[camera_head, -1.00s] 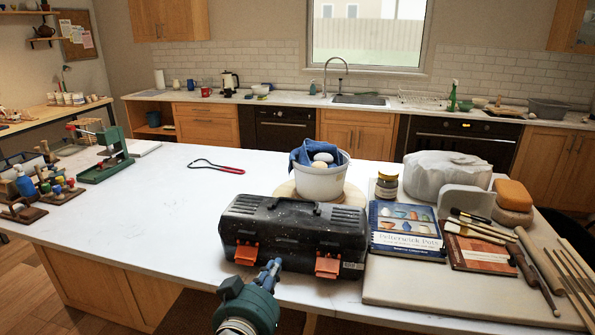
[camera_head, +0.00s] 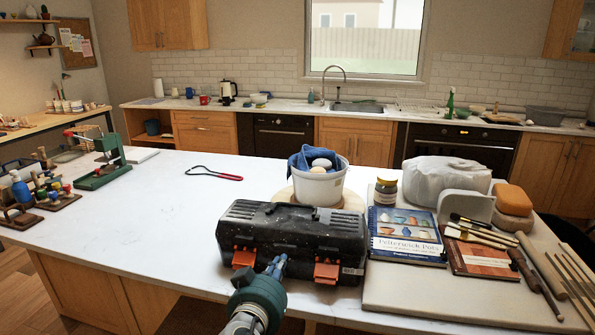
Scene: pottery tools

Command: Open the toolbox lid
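The black toolbox (camera_head: 292,237) stands on the white counter near its front edge, with its lid down and paint specks on top. An orange latch shows on the left of its front (camera_head: 243,257) and another on the right (camera_head: 326,271). My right gripper (camera_head: 278,264) is at the toolbox's front, between the two latches. It looks narrow from behind, and I cannot tell whether its fingers are apart or whether it touches the box. My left gripper is out of view.
A white bucket (camera_head: 320,187) with a blue cloth stands close behind the toolbox. Books (camera_head: 405,234) and wooden tools lie on a board (camera_head: 450,292) to the right. A red-handled loop tool (camera_head: 214,173) lies behind left. The counter left of the toolbox is clear.

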